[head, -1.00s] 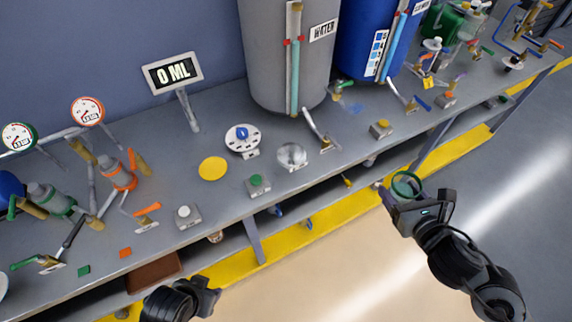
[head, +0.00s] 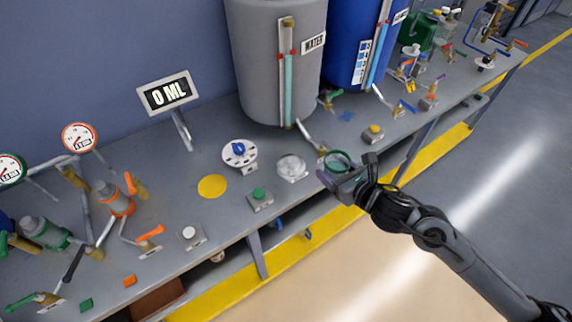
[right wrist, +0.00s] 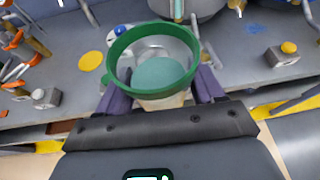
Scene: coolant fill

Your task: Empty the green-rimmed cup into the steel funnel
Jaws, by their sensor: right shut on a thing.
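The green-rimmed cup (head: 337,160) is in my right gripper (head: 338,180), which is shut on it near the front edge of the bench. In the right wrist view the cup (right wrist: 155,68) stands between the two purple fingers of the gripper (right wrist: 160,95), roughly upright. A flat blue-green surface shows inside it. The steel funnel (head: 291,167) is a shiny round bowl on the bench, just left of the cup in the head view. In the right wrist view I cannot make out the funnel clearly behind the cup. My left gripper is not in view.
A display (head: 167,93) reads 0 ML. A dial with a blue knob (head: 239,152), a green button box (head: 260,198) and a yellow disc (head: 212,186) lie left of the funnel. The grey water tank (head: 262,70) stands behind. A yellow button box (head: 373,133) is to the right.

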